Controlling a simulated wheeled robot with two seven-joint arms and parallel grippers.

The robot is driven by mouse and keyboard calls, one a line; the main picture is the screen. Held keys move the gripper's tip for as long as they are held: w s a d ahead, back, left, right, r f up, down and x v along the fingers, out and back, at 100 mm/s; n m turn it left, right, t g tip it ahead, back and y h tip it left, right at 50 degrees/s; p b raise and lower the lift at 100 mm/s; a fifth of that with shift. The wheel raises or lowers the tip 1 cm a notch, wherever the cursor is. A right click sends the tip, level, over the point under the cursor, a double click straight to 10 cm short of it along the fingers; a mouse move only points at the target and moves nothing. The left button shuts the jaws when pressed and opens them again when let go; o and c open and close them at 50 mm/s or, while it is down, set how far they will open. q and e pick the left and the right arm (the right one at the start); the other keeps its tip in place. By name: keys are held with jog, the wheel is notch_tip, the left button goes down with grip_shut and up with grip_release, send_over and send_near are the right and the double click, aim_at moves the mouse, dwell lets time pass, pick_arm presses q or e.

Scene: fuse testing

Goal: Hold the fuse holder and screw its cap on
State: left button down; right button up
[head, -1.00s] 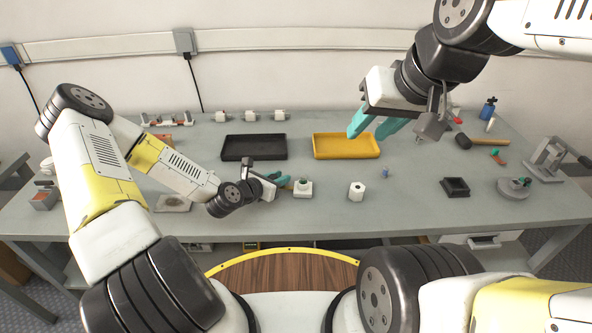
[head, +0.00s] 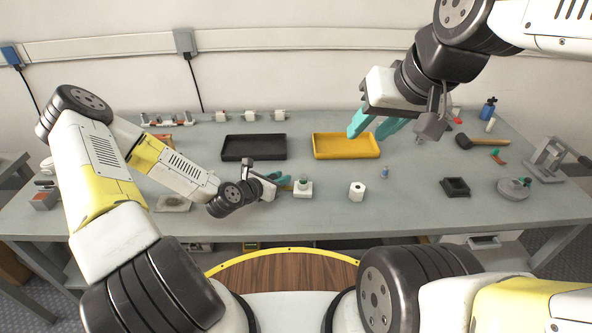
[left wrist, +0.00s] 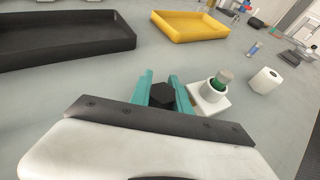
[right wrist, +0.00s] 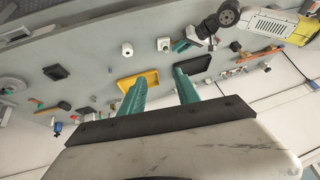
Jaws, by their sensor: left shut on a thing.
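My left gripper (head: 279,179) is low over the table's near middle. In the left wrist view, its teal fingers (left wrist: 165,92) are shut on a black hexagonal piece (left wrist: 162,95); I cannot tell if it is the cap or part of the holder. Just right of it stands a white square block (head: 303,192) with an upright round part, a green ring and a greyish top (left wrist: 224,76). The block also shows in the left wrist view (left wrist: 208,104), apart from the fingers. My right gripper (head: 377,125) is raised high above the yellow tray, open and empty; its fingers are wide apart in the right wrist view (right wrist: 160,90).
A black tray (head: 253,158) and a yellow tray (head: 346,156) lie behind. A black square holder (head: 455,187) and a grey round device (head: 514,190) are further right. The table between them is clear.

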jog(key=o, duration=0.3)
jog(key=m+g+h, duration=0.2)
jog(key=m+g, duration=0.3)
jog(key=g, duration=0.1)
send_over(358, 187)
notch_tip(358, 187, down, 24)
jog(key=shift+s+a+r, duration=0.1)
jog(key=shift+f+m, duration=0.3)
jog(key=shift+f, duration=3.55)
